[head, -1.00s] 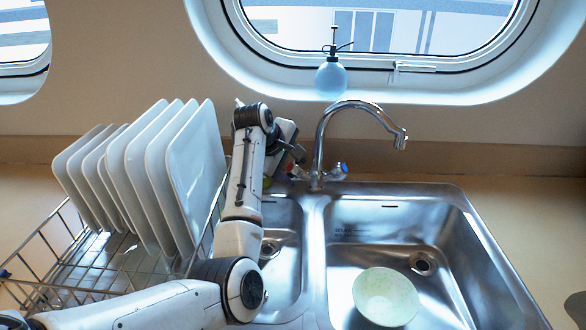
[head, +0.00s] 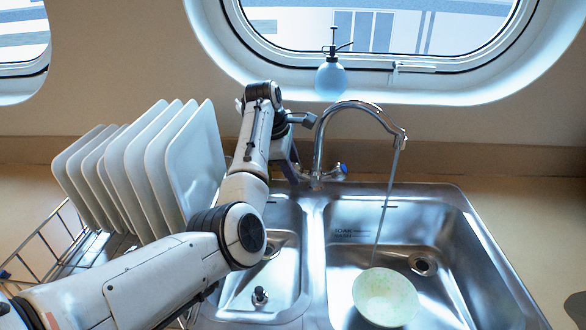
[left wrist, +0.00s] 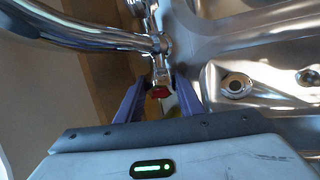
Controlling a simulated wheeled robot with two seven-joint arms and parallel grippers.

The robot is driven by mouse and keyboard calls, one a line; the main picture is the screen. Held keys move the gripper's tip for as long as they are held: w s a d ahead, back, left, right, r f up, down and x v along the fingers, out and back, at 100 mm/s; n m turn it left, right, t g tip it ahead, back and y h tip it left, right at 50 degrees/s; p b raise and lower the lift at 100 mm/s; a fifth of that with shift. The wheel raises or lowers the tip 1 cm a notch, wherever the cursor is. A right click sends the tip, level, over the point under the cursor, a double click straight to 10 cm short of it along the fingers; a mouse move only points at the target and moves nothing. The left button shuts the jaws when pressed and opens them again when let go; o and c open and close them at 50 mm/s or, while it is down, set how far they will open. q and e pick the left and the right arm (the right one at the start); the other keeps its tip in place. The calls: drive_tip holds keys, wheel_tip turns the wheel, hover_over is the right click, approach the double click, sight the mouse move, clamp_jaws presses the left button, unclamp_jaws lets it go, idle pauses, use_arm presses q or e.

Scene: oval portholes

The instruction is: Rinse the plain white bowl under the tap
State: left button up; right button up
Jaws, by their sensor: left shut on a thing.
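A pale, off-white bowl (head: 386,297) with a faint greenish tint sits upright in the right basin (head: 450,285). The chrome tap (head: 350,108) arches over this basin, and a thin stream of water (head: 384,215) falls from its spout to the far rim of the bowl. My left gripper (head: 296,172) is at the left side of the tap's base. In the left wrist view its purple fingers (left wrist: 158,106) are on either side of the red-capped tap handle (left wrist: 159,92), shut on it. The blue-marked handle (head: 341,169) is free. My right gripper is not in view.
Several white plates (head: 150,170) stand in a wire rack (head: 45,245) at the left. A blue pump bottle (head: 330,78) stands behind the tap by the porthole. The left basin (head: 280,270) holds no dishes that I can see.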

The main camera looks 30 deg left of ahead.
use_arm(q)
drive_tip(key=o, duration=1.1)
drive_tip(key=shift+c, duration=0.2)
drive_tip(key=shift+r, duration=0.1)
drive_tip(key=d+v, duration=0.1)
drive_tip(key=v, duration=0.9)
drive_tip(key=shift+a+b, duration=0.45)
drive_tip(key=shift+a, duration=0.05)
drive_tip(key=shift+s, duration=0.1)
